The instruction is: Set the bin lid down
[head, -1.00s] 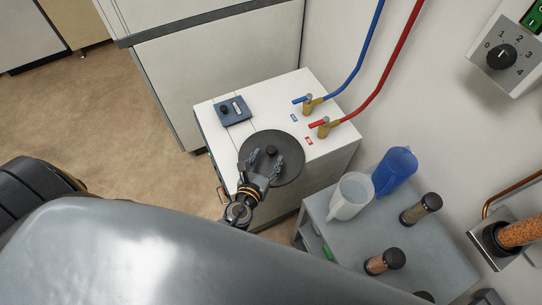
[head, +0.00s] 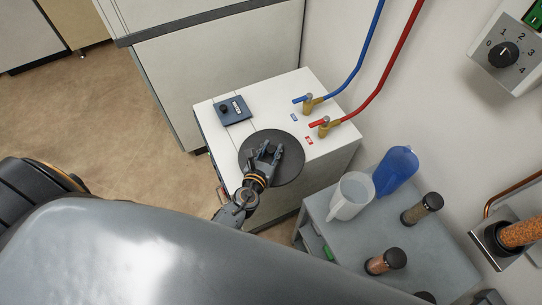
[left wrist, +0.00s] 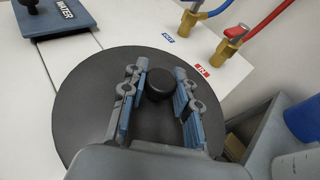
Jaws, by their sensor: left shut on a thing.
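The bin lid (head: 290,168) is a round dark grey disc with a black knob. It lies flat over the white cabinet top (head: 302,95) near its front right edge, and I cannot tell if its whole underside touches. It also fills the middle of the left wrist view (left wrist: 85,110). My left gripper (head: 268,150) is over the lid, its fingers on either side of the knob (left wrist: 159,84) and shut on it. In the head view the fingers mostly hide the knob. My right gripper is not in view.
A blue "WATER" panel (head: 232,110) sits on the cabinet's left. Brass taps with a blue hose (head: 362,52) and a red hose (head: 400,52) stand at the back. A grey side table (head: 365,225) holds a white jug (head: 350,196), a blue jug (head: 396,172) and jars.

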